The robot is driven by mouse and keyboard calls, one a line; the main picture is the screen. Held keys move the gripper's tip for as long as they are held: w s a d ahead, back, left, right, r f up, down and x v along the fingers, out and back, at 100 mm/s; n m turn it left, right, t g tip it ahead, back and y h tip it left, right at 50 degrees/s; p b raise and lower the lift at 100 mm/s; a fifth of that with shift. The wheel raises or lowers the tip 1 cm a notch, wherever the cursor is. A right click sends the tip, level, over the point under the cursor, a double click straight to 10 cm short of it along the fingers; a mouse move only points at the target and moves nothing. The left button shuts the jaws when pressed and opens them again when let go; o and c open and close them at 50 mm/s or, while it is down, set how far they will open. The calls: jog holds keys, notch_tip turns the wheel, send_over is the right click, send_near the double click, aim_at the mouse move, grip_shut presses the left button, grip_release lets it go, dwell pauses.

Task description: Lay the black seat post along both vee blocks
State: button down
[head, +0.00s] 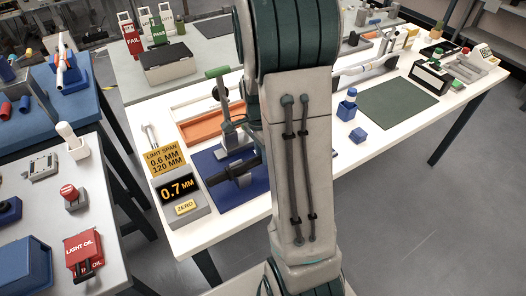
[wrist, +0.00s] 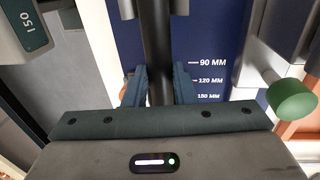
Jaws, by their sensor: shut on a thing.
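The black seat post (wrist: 155,45) runs up and down the wrist view, between the two blue-grey fingers of my gripper (wrist: 159,92), which is shut on it. In the head view the post (head: 220,178) lies roughly level above the blue plate (head: 213,163), its right end hidden by my arm. A grey block (head: 243,180) shows under or beside it, apparently a vee block. Grey uprights (wrist: 127,10) flank the post at the top of the wrist view. I cannot tell whether the post touches them. A second vee block is not clearly visible, and my gripper is hidden in the head view.
A green-handled stand (head: 222,105) rises behind the plate; its green knob (wrist: 290,100) is right of my gripper.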

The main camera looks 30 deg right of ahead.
jog(key=shift+f, duration=0.2)
jog(key=c, duration=1.1)
grip_release()
jog(key=r, duration=0.4)
jog(key=w+r, duration=0.1)
jog(key=r, duration=0.8)
jog(key=shift+w+r, duration=0.35)
jog(key=shift+w, duration=0.05)
jog(key=s+a+n+t, duration=0.1)
jog(key=s+a+n, duration=0.3)
jog(key=n, duration=0.1)
jog(key=s+a+n+t, duration=0.2)
jog(key=s+a+n, duration=0.2)
jog(key=s+n, duration=0.1)
jog(key=s+a+n+t, duration=0.1)
jog(key=s+a+n, duration=0.2)
jog(key=s+n, duration=0.2)
jog(key=shift+s+a+r+n, duration=0.1)
jog(key=shift+a+r+n, duration=0.1)
jog(key=shift+n, duration=0.4)
jog(key=shift+s+a+r+n, duration=0.1)
jog(key=shift+a+r+n, duration=0.1)
jog(key=shift+n, duration=0.4)
